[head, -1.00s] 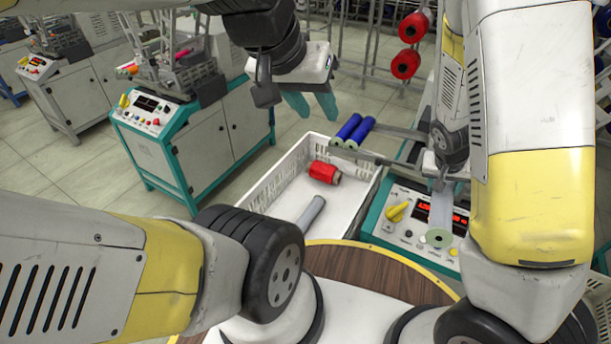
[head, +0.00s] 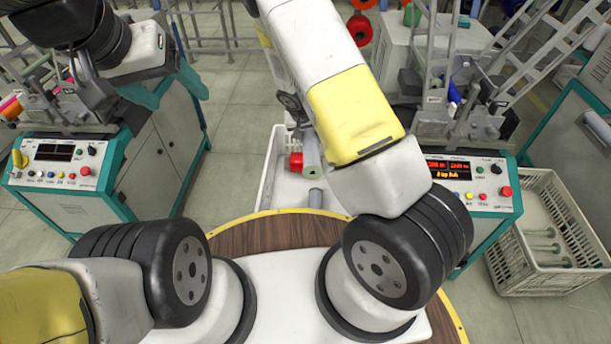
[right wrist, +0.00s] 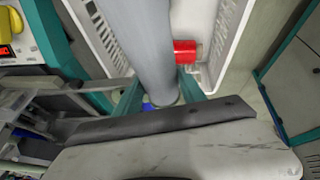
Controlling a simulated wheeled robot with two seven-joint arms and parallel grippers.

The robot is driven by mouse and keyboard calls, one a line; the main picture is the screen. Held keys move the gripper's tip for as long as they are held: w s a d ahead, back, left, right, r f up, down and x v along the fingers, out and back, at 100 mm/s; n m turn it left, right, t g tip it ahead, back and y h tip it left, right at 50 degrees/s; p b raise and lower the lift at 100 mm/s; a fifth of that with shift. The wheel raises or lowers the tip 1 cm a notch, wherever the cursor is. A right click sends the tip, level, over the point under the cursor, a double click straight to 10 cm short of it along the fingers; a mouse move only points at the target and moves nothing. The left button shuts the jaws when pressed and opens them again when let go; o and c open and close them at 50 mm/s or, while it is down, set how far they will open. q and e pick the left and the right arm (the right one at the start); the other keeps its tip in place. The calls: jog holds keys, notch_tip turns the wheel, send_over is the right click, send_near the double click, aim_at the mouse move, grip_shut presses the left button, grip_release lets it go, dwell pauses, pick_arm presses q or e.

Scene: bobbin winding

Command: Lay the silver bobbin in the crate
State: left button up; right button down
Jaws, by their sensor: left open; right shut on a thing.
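A silver bobbin (right wrist: 150,50) is held between the teal fingers of my right gripper (right wrist: 160,92). In the head view this bobbin (head: 312,150) shows above the white crate (head: 267,180), with a pale green end, and my right arm hides most of that gripper. The crate's wall (right wrist: 228,30) and a red bobbin (right wrist: 185,50) inside it show below in the right wrist view. Another silver bobbin (head: 316,197) lies in the crate near its front. My left gripper (head: 165,88) is open and empty, at the upper left, away from the crate.
A machine with a control panel (head: 60,165) stands at the left, another panel (head: 470,180) to the right of the crate. A second crate (head: 520,262) with several bobbins stands at the far right. The round wooden table top (head: 265,235) is in front. Blue shows behind the held bobbin.

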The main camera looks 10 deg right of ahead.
jog(key=shift+m, duration=0.3)
jog(key=w+a+f, duration=0.1)
jog(key=a+f, duration=0.1)
jog(key=f, duration=0.6)
jog(key=w+a+f, duration=0.1)
jog(key=a+f, duration=0.1)
jog(key=f, duration=0.7)
jog(key=w+a+f, duration=0.2)
jog(key=f, duration=0.7)
jog(key=shift+f, duration=2.45)
jog(key=c, duration=0.7)
grip_release()
